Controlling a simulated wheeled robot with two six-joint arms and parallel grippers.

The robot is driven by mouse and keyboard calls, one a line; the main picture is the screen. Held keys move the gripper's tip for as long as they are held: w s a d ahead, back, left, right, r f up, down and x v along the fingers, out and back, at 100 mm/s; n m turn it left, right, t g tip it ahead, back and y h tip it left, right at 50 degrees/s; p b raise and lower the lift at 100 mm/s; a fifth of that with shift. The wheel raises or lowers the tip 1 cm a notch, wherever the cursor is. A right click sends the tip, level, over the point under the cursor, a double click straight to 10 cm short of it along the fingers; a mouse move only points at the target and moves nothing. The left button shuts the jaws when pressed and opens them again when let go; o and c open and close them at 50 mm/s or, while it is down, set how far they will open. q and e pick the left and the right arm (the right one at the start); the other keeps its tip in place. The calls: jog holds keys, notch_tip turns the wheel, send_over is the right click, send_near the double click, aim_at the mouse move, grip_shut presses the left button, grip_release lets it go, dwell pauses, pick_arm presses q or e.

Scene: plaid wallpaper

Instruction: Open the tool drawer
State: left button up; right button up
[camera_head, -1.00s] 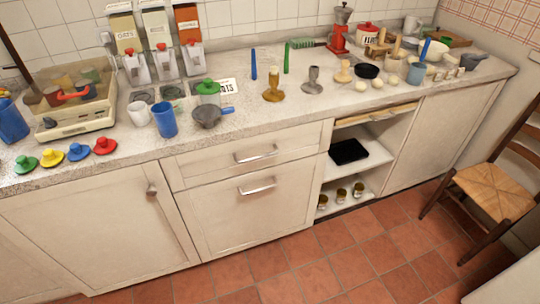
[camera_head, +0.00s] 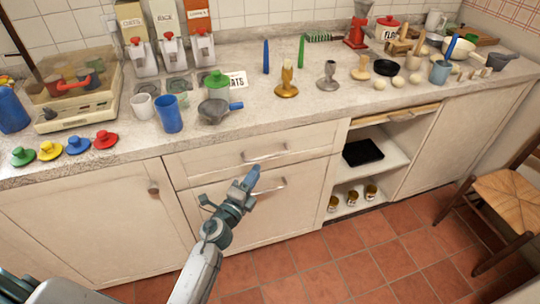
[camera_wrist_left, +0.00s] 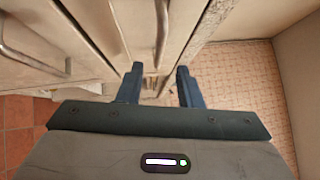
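The cabinet has two closed drawers under the counter, an upper drawer (camera_head: 215,162) and a lower drawer (camera_head: 222,212), each with a metal bar handle. No label shows which is the tool drawer. My left gripper (camera_head: 248,178) is in front of the drawers and partly covers the lower drawer's handle (camera_head: 274,186). The upper handle (camera_head: 264,156) is just above it. In the left wrist view the fingers (camera_wrist_left: 159,88) are open and empty. A handle (camera_wrist_left: 161,32) lies ahead, between them in the picture, and another handle (camera_wrist_left: 22,50) is at the left. My right gripper is not in view.
The countertop holds a blue cup (camera_head: 168,113), a sieve (camera_head: 212,110), candlesticks and other kitchenware. A cupboard door (camera_head: 100,222) is left of the drawers and an open shelf (camera_head: 385,153) right. A chair (camera_head: 508,198) stands at the right. The tiled floor in front is mostly clear.

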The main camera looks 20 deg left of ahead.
aim_at(266, 157)
pick_arm(q)
jog(key=x, duration=0.8)
grip_shut()
